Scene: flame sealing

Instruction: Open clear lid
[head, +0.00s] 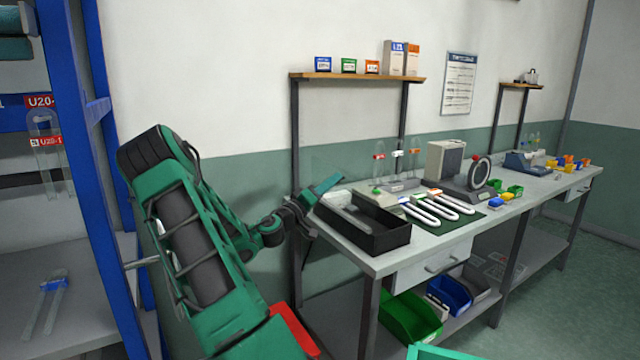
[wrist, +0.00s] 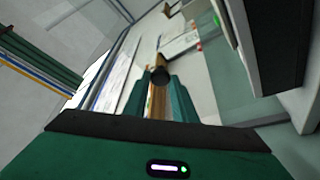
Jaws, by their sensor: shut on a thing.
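My gripper (head: 328,187) reaches from the left to the back left corner of the bench, beside the black open-topped box (head: 366,236). In the wrist view, the green fingers (wrist: 160,98) are shut on a brown bar with a dark round end (wrist: 160,75). A faint clear panel (head: 322,160) appears to stand upright just behind the gripper; it is hard to make out against the wall. Whether the held bar is part of this clear lid I cannot tell. The box holds pale grey items.
The bench (head: 440,245) carries white U-shaped tubes (head: 440,208) on a dark mat and a grey machine with a round dial (head: 481,170). A shelf (head: 350,77) stands above its back edge. A blue rack (head: 85,110) is at left.

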